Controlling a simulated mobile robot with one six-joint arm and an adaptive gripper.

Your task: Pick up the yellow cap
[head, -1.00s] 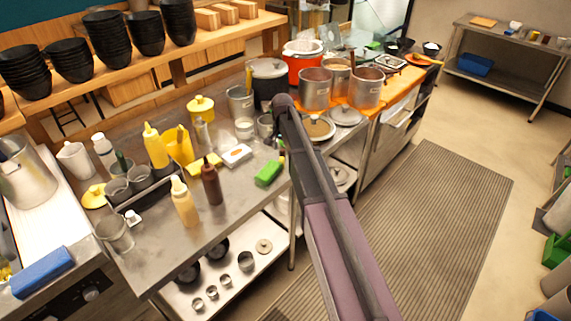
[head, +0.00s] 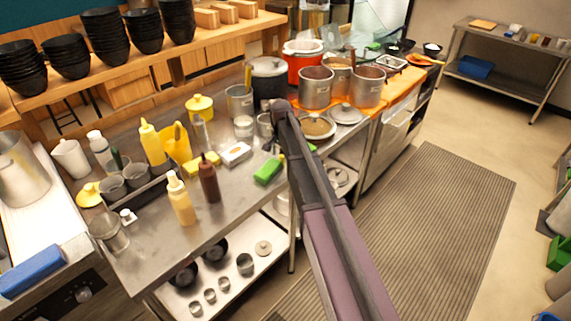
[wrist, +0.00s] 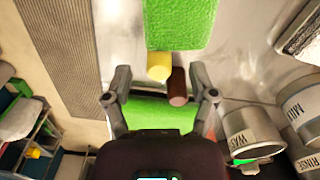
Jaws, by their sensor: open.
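In the wrist view, a small yellow cylinder (wrist: 159,66) with a rounded end, which looks like the yellow cap, lies over the metal tabletop. It is beside a dark brown cylinder (wrist: 178,87), and both show between the fingers of my gripper (wrist: 160,98). The fingers are open and spread to either side; I cannot tell whether they touch anything. In the head view my arm hides the gripper and what lies below it. A larger yellow lid (head: 89,194) lies at the left of the table.
A green sponge (head: 268,171) lies near the front edge. In the wrist view a green block (wrist: 180,24) is above the cylinders, and labelled metal pots (wrist: 252,133) stand at right. A yellow bottle (head: 181,202) and a brown bottle (head: 209,182) stand left of my arm.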

